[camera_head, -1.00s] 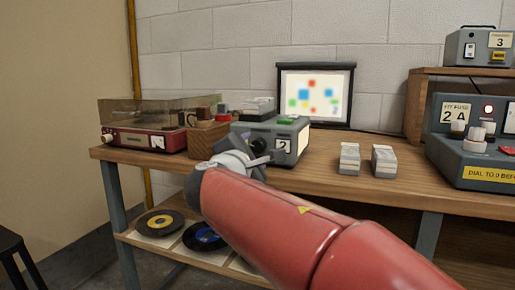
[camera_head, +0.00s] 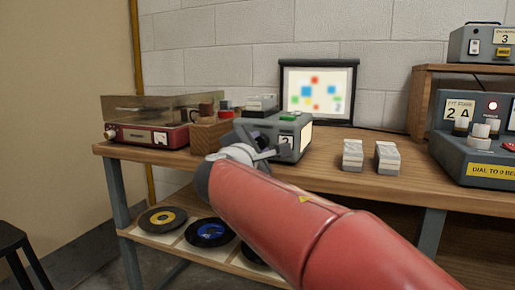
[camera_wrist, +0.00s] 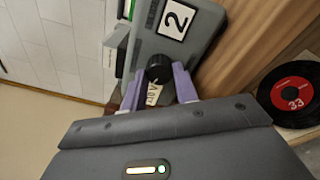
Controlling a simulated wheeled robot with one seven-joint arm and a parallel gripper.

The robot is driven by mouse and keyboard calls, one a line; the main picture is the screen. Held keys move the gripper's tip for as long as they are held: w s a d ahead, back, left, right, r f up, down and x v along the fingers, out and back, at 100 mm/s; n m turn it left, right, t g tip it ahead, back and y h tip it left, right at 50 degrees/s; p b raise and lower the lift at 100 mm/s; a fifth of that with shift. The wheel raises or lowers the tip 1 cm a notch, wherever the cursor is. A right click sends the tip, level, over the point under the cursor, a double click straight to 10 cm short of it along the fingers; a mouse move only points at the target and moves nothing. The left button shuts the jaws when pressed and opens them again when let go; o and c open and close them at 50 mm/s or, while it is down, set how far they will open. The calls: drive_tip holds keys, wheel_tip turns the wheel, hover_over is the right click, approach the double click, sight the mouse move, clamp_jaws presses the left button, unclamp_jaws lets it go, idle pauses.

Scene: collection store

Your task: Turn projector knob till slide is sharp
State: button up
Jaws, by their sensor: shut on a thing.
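The grey projector (camera_head: 296,143) with a "2" label stands on the wooden bench. Its black knob (camera_wrist: 158,68) sits between the two purple fingers of my gripper (camera_wrist: 160,76) in the wrist view, and the gripper is shut on it. In the head view my gripper (camera_head: 262,150) is at the projector's front, and it hides the knob there. The screen (camera_head: 318,92) behind shows a slide of coloured squares with soft, blurred edges.
A red record player (camera_head: 150,136) and a wooden box (camera_head: 208,135) stand left of the projector. Two small grey-white boxes (camera_head: 352,155) (camera_head: 387,158) are to its right. A console with dials (camera_head: 480,155) is at far right. Records (camera_head: 210,232) lie on the lower shelf.

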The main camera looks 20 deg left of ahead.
drive_tip(key=shift+m+b, duration=1.9)
drive_tip(key=shift+b, duration=0.6)
drive_tip(key=o, duration=1)
drive_tip(key=shift+c, duration=0.2)
drive_tip(key=shift+s, duration=0.15)
drive_tip(key=s, duration=0.7)
drive_tip(key=shift+s+f+b, duration=0.15)
drive_tip(key=shift+s+b, duration=0.15)
drive_tip(key=shift+b, duration=0.1)
